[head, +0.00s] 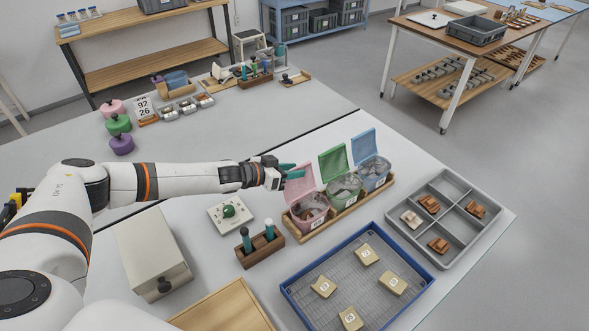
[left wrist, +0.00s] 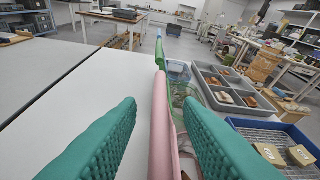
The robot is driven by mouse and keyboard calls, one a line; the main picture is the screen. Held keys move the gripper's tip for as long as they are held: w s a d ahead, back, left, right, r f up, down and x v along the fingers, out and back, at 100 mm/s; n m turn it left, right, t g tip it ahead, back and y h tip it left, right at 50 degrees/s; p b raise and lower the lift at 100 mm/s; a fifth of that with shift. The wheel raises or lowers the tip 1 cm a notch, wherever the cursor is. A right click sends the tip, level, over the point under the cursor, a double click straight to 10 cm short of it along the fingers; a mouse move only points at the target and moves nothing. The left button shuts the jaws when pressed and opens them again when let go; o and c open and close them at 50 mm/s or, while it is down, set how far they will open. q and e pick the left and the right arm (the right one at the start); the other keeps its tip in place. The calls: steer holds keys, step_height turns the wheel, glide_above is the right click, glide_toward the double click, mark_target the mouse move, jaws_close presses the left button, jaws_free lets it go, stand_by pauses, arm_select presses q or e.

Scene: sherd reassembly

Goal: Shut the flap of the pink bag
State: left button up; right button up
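The pink bag (head: 312,213) stands at the left end of a wooden tray, holding brownish pieces. Its pink flap (head: 299,184) stands up, open. In the left wrist view the flap (left wrist: 161,130) shows edge-on between my two teal fingers. My left gripper (head: 290,169) is at the flap's upper left edge, fingers spread, with a gap visible on the left side of the flap. I cannot tell whether a finger touches it. My right gripper is not in view.
A green bag (head: 345,188) and a blue bag (head: 375,182), flaps up, stand right of the pink one in the wooden tray (head: 350,211). A blue-rimmed tray (head: 287,290) and a grey divided tray (head: 462,258) lie nearby. A dark wooden holder (head: 262,258) stands in front.

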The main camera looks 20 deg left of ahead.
mark_target(306, 181)
arm_select(q)
steer(key=shift+w+d+f, duration=0.1)
steer(key=shift+w+d, duration=0.25)
jaws_close()
steer(key=shift+s+d, duration=0.1)
steer(key=shift+s, duration=0.05)
steer(key=shift+s+d+r+m+t+y+p, duration=0.15)
steer(key=shift+s+d+m+y+p, duration=0.15)
steer(key=shift+d+m, duration=0.25)
steer(key=shift+s+d+r+m+t+y+p, duration=0.1)
steer(key=shift+s+d+m+t+y+p, duration=0.15)
steer(key=shift+d+m+y, duration=0.25)
steer(key=shift+s+d+m+t+y, duration=0.25)
steer(key=shift+s+d+m+y, duration=0.1)
steer(key=shift+d+m, duration=0.25)
steer(key=shift+s+d+m+t+y, duration=0.3)
steer(key=shift+d+m, duration=0.1)
steer(key=shift+m, duration=0.25)
